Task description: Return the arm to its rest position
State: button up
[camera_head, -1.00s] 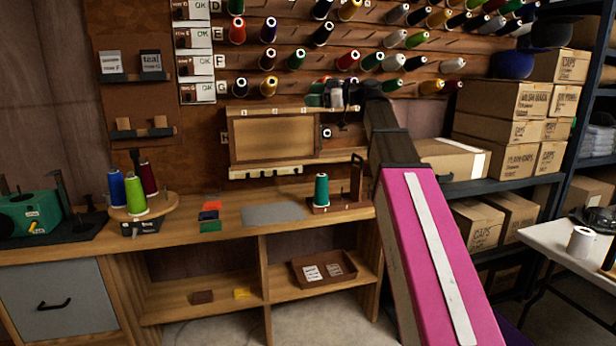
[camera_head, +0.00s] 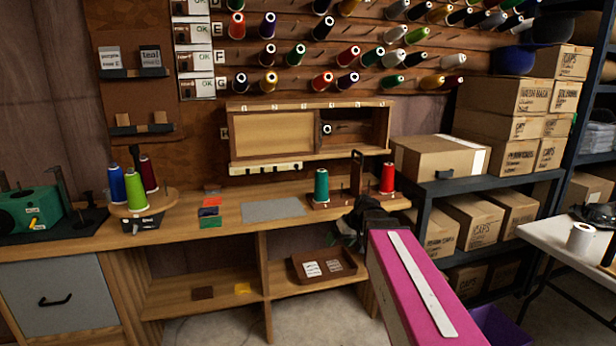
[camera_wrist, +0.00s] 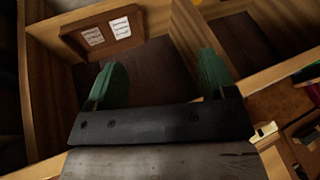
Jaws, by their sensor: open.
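My arm shows in the head view as a pink link with a white strip, reaching from the lower right toward the bench. My gripper (camera_head: 345,232) is partly hidden behind my dark wrist, low by the bench's front edge. In the wrist view my gripper (camera_wrist: 155,80) shows two green fingers spread apart with nothing between them. Beyond them are the lower shelf and a brown tray (camera_wrist: 105,35) with two white cards. The same tray (camera_head: 325,280) shows in the head view, on the shelf under the bench.
A teal spool (camera_head: 321,186) and a red spool (camera_head: 388,178) stand on the bench (camera_head: 245,190) near my arm. A cabinet (camera_head: 272,135) hangs above. Boxes (camera_head: 440,157) fill the shelving at right. A white table (camera_head: 560,240) stands at far right.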

jog(key=s+d+f+m+g+h, duration=0.1)
jog(key=s+d+f+m+h, duration=0.1)
jog(key=s+d+f, duration=0.2)
jog(key=s+d+f+m+g+h, duration=0.1)
jog(key=s+d+f+m+h, duration=0.1)
jog(key=s+f, duration=0.7)
notch_tip(320, 180, down, 3)
jog(key=shift+s+d+r+m+g+h, duration=0.15)
jog(key=shift+d+m+g+h, duration=0.25)
jog(key=shift+d+h, duration=0.4)
